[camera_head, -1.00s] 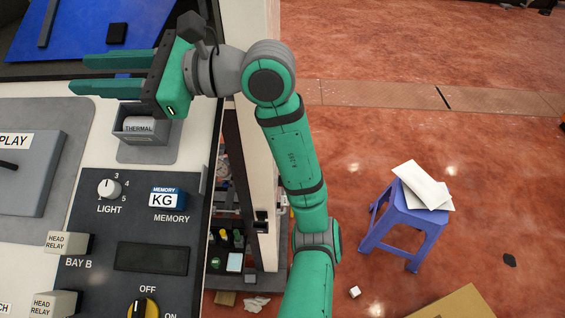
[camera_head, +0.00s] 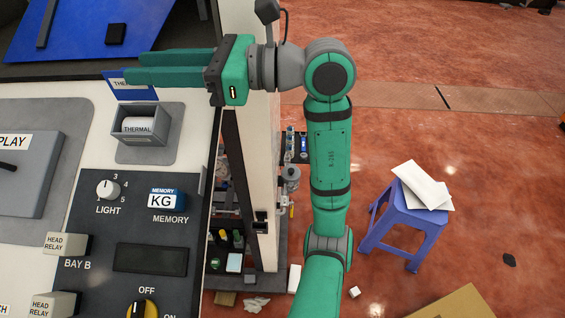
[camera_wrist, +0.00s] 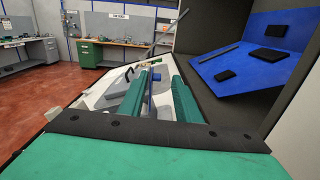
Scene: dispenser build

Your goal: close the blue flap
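The small blue flap (camera_head: 128,92) stands raised at the back edge of the grey thermal holder (camera_head: 140,125), which holds a white roll labelled THERMAL. My gripper's fingers (camera_head: 132,67) cross the flap's upper part in the head view and hide some of it, including part of its label. In the wrist view, the flap (camera_wrist: 150,92) shows as a narrow blue strip in the gap between my two green fingers (camera_wrist: 158,78). The fingers are apart, so my gripper is open. I cannot tell whether a finger touches the flap.
A large blue panel (camera_head: 90,25) with black pads lies beyond the holder. The black control panel (camera_head: 110,215) with knobs and a display is nearer. A grey box (camera_head: 28,165) stands at left. A blue stool (camera_head: 405,220) with papers is on the floor at right.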

